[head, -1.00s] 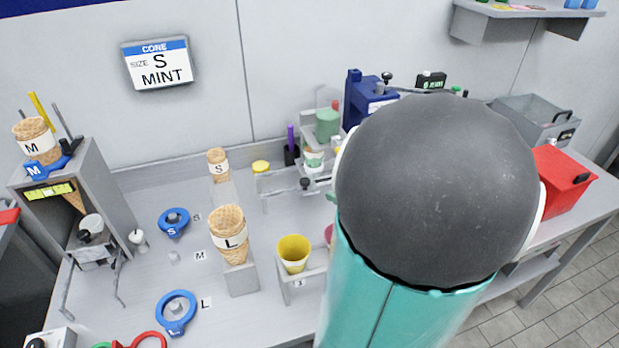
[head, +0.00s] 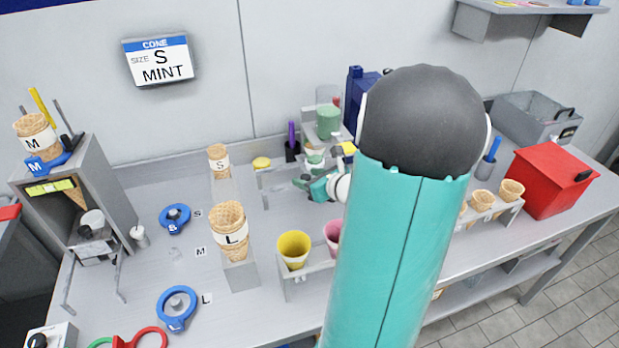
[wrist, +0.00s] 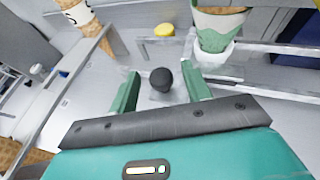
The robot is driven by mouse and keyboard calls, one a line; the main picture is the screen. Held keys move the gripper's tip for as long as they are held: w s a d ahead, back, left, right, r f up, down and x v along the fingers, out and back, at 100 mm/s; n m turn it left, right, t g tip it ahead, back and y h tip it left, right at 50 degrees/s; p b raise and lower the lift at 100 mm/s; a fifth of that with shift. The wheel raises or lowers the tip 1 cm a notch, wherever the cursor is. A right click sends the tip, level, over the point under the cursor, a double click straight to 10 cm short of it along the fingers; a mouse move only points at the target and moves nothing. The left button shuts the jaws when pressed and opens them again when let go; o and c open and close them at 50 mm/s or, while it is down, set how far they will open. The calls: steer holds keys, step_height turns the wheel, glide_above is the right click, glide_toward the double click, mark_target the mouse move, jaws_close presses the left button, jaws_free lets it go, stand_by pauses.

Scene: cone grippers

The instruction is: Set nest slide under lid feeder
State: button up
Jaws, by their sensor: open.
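The nest slide's black knob (wrist: 161,79) stands between the two green fingers of my gripper (wrist: 160,88) in the wrist view. The fingers are apart, with gaps showing on both sides of the knob. A white nest (wrist: 214,53) holding a green-banded cup (wrist: 217,27) is just beyond the right finger. In the head view my gripper (head: 306,184) is at the front of the clear rail stand, below the cup (head: 314,160). A grey stand with a green cylinder (head: 328,122), possibly the lid feeder, rises behind the cup; I cannot tell for sure.
A clear rail (wrist: 282,88) runs right of my gripper. A small cone marked S (head: 218,160) and a larger one marked L (head: 229,232) stand to the left. Yellow (head: 293,250) and pink (head: 333,238) cups sit in front. My arm hides the middle right.

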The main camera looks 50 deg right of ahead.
steer(key=shift+c, duration=0.5)
jaws_close()
steer(key=s+d, duration=0.1)
steer(key=d, duration=0.2)
steer(key=shift+s+d, duration=0.15)
steer(key=shift+s, duration=0.25)
steer(key=shift+o, duration=0.5)
jaws_free()
